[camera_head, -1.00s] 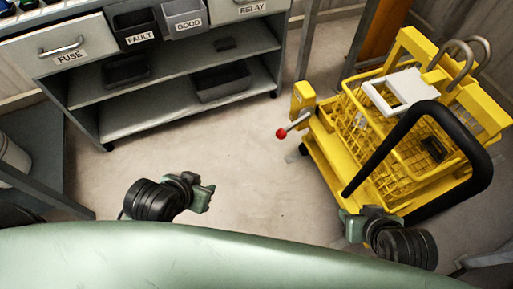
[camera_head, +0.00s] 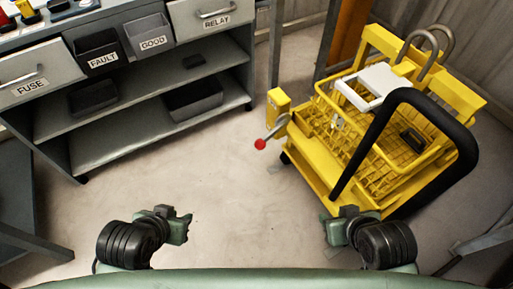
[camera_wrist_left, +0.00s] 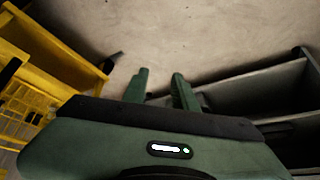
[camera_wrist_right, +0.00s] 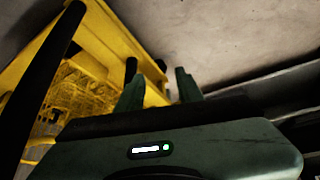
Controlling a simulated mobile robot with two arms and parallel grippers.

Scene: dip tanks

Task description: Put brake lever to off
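The brake lever (camera_head: 273,134) is a grey rod with a red ball knob (camera_head: 260,144). It sticks out to the left from a yellow post (camera_head: 279,104) on the left side of the yellow cart (camera_head: 318,176). My left gripper (camera_head: 187,229) is over the floor, left of and nearer than the knob, touching nothing. In the left wrist view its two fingers (camera_wrist_left: 160,88) stand apart with nothing between them. My right gripper (camera_head: 329,228) is near the cart's front corner. In the right wrist view its fingers (camera_wrist_right: 157,88) are apart and empty.
A yellow wire basket (camera_head: 345,146) with a white tray part (camera_head: 374,88) sits on the cart. A black push handle (camera_head: 466,140) arches over the cart's right side. A grey shelf unit (camera_head: 150,105) with FAULT and GOOD bins stands back left. The floor between is clear.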

